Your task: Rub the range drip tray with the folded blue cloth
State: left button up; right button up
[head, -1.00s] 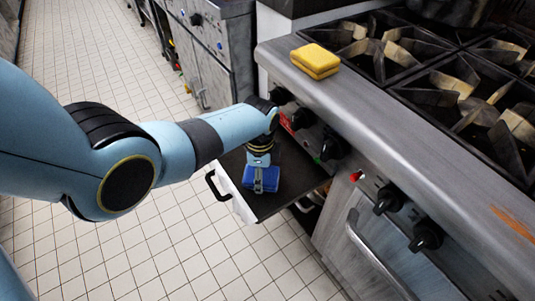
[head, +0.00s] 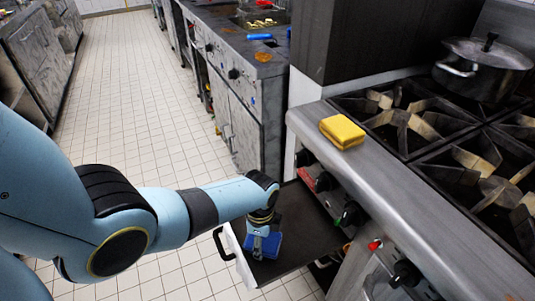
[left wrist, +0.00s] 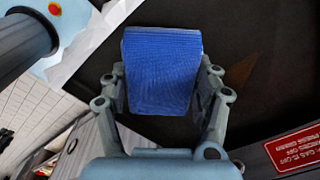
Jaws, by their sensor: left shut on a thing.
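The folded blue cloth (head: 268,244) is held in my left gripper (head: 260,240), over the pulled-out dark drip tray (head: 306,212) below the range's knobs. In the left wrist view the cloth (left wrist: 163,70) sits between both fingers of my left gripper (left wrist: 165,95), which are shut on it. The dark tray floor (left wrist: 262,85) lies behind it, with a faint brownish patch. I cannot tell whether the cloth touches the tray floor. My right gripper is not in view.
A yellow folded cloth or sponge (head: 342,131) lies on the range's front ledge. Burner grates (head: 405,115) and a lidded pot (head: 482,68) are on top. The range knobs (head: 352,214) stick out close to my left arm. Tiled floor (head: 120,120) is open at left.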

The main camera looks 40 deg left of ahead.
pick_arm(q)
jog(key=shift+s+a+f, duration=0.1)
jog(key=shift+s+a, duration=0.15)
jog(key=shift+s, duration=0.3)
jog(key=shift+s+a+f, duration=0.1)
jog(key=shift+s+a, duration=0.15)
jog(key=shift+s, duration=0.25)
jog(key=shift+a, duration=0.15)
jog(key=r+p, duration=0.6)
jog(key=shift+s, duration=0.2)
jog(key=shift+c, duration=0.2)
jog(key=shift+w+r, duration=0.1)
jog(key=shift+r, duration=0.1)
jog(key=shift+w+f, duration=0.1)
jog(key=shift+w, duration=0.1)
notch_tip(320, 180, up, 3)
jog(key=p, duration=0.3)
jog(key=shift+w+p, duration=0.1)
jog(key=shift+p, duration=0.2)
